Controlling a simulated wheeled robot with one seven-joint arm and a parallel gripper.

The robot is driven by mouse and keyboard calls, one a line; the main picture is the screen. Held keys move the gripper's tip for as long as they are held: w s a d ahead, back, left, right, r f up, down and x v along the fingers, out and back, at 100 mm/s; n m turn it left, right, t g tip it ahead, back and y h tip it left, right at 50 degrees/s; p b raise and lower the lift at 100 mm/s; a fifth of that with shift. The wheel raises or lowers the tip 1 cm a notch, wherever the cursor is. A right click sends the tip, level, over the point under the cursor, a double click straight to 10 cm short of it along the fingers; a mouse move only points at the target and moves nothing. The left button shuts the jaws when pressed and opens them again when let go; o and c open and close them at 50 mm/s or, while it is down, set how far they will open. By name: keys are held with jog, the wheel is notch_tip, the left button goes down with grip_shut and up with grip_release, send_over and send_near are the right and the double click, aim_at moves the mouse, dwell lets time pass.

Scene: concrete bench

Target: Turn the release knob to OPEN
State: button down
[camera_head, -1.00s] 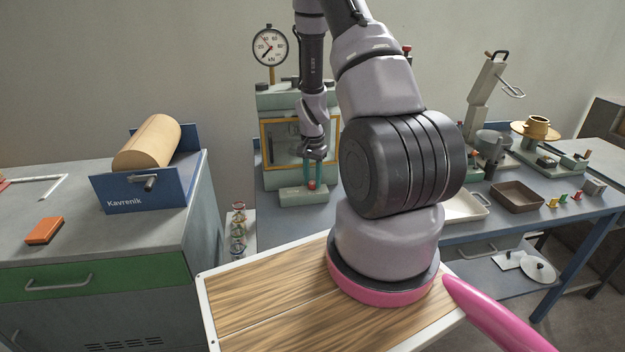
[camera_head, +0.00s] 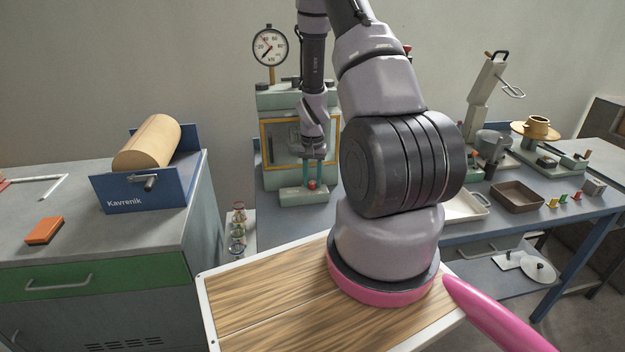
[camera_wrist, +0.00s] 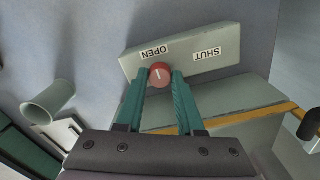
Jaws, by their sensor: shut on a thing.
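The red release knob (camera_wrist: 160,76) sits on a pale grey-green block (camera_wrist: 222,50) at the front of the press; it also shows in the head view (camera_head: 312,185). The block has an OPEN label and a SHUT label, which read upside down in the wrist view. The knob's white pointer line lies nearly along the finger direction, tilted slightly toward the OPEN side. My gripper (camera_wrist: 159,78) has its two teal fingers on either side of the knob, shut on it; it points down in the head view (camera_head: 313,183).
The press (camera_head: 268,183) with a yellow-framed window stands behind the block, with a dial gauge (camera_head: 270,46) above it. A brown tray (camera_head: 517,195) and small pegs lie to the right on the blue bench. A pale green cup (camera_wrist: 48,103) shows in the wrist view.

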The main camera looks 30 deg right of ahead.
aim_at(312, 182)
jog(key=c, duration=0.5)
grip_release()
jog(key=shift+c, duration=0.2)
jog(key=shift+r, duration=0.1)
notch_tip(312, 182, up, 11)
jog(key=shift+f, duration=0.2)
